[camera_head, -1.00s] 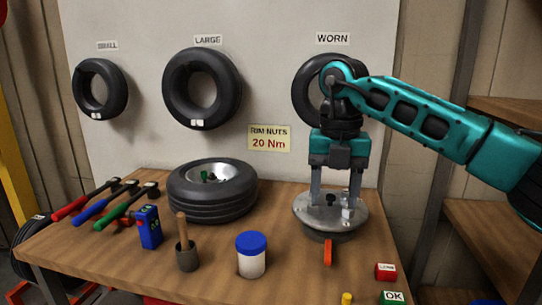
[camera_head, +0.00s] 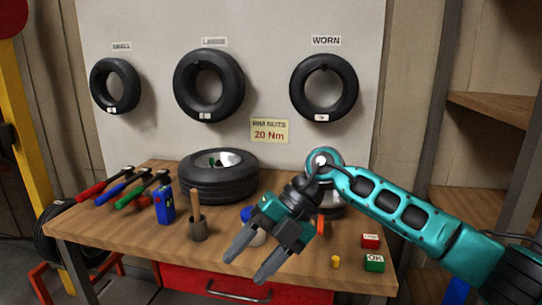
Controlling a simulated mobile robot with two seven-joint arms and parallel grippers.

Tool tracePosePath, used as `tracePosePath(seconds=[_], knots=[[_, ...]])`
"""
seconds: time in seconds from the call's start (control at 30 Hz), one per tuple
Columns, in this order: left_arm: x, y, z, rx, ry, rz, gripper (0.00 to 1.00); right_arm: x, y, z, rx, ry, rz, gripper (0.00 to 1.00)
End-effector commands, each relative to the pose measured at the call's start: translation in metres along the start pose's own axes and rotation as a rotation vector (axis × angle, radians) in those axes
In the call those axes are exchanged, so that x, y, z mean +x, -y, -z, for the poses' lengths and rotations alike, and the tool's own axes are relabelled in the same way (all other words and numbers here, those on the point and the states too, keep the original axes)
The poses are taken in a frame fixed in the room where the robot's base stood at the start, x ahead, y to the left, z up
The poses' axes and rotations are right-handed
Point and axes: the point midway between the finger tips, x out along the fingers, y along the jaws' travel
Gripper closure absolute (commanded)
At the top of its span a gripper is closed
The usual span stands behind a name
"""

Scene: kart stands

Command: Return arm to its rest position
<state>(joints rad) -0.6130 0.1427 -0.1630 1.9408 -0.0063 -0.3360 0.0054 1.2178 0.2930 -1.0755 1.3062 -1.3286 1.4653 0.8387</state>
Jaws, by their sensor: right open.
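My right gripper (camera_head: 248,262) is open and empty. It hangs in front of the workbench (camera_head: 130,225), with its two grey fingers pointing down and left. My teal right arm (camera_head: 400,215) comes in from the right, bent at the wrist. My left gripper is not in view.
A tyre with rim (camera_head: 218,182) lies on the bench. Small red (camera_head: 370,241) and green (camera_head: 374,263) blocks lie at right. Tyres hang on the board.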

Motion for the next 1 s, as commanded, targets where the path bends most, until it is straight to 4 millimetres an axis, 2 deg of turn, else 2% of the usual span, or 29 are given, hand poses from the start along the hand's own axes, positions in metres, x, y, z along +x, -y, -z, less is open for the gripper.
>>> tracePosePath(seconds=[0.03,0.1,0.2,0.33,0.47,0.57,0.67,0.77,0.87,1.0], knots=[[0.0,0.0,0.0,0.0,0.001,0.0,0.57,0.02,-0.008,0.009,-0.005,-0.045,-0.122,0.43],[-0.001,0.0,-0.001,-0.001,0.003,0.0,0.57,0.036,-0.023,0.02,-0.007,-0.082,-0.305,0.43],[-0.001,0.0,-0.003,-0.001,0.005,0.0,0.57,0.047,-0.043,0.031,0.024,-0.109,-0.566,0.43],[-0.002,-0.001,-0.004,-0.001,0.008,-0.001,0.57,0.045,-0.054,0.034,0.123,-0.097,-0.889,0.43],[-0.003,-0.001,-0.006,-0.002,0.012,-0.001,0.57,0.033,-0.046,0.026,0.282,-0.034,-1.179,0.43],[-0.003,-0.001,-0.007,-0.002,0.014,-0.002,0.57,0.024,-0.023,0.015,0.444,0.046,-1.368,0.43],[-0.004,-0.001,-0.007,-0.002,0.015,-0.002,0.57,0.019,0.014,0.004,0.635,0.146,-1.521,0.43],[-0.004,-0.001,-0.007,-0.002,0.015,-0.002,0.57,0.02,0.063,-0.004,0.851,0.263,-1.632,0.43],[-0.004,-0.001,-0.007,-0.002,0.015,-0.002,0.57,0.03,0.121,-0.004,1.088,0.388,-1.693,0.43],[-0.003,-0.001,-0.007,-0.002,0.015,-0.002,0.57,0.056,0.208,0.015,1.443,0.565,-1.696,0.43]])
